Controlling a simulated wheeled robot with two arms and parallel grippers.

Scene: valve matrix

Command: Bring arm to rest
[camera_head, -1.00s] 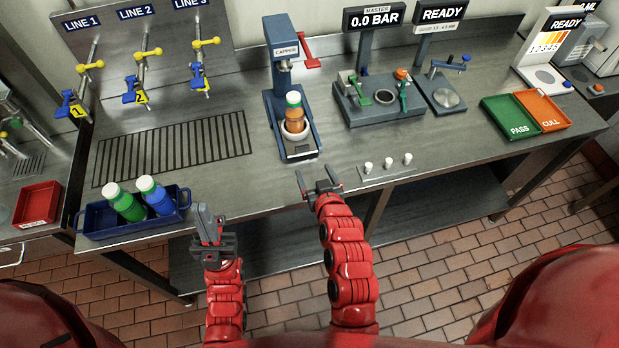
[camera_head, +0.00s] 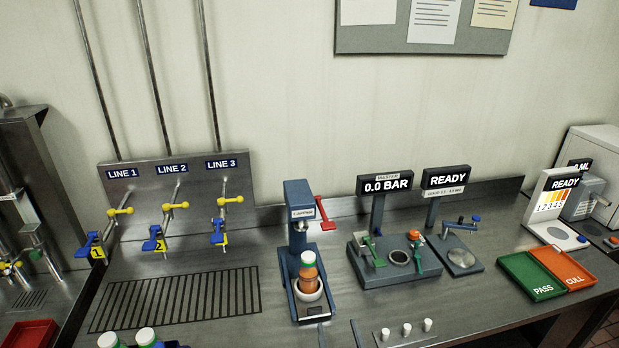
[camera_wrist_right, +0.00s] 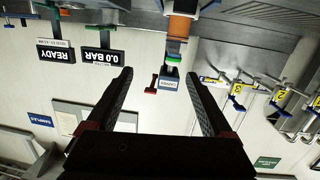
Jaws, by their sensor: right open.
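My right gripper (camera_head: 338,334) shows only as two fingertips at the bottom edge of the head view, in front of the capper (camera_head: 300,240). It is open, with the fingers well apart and nothing between them. In the right wrist view, which is upside down, the open right gripper (camera_wrist_right: 159,75) has empty space between its fingers, with the capper (camera_wrist_right: 170,80) beyond. My left gripper is out of view. An orange bottle with a green and white top (camera_head: 308,272) stands in the capper's cup.
Two bottle tops (camera_head: 146,337) show at the bottom left. Several small white pieces (camera_head: 406,329) sit near the bench front, right of the gripper. The valve panel (camera_head: 180,205), pressure station (camera_head: 395,262) and green PASS tray (camera_head: 530,276) stand along the bench. The drain grate (camera_head: 178,300) is bare.

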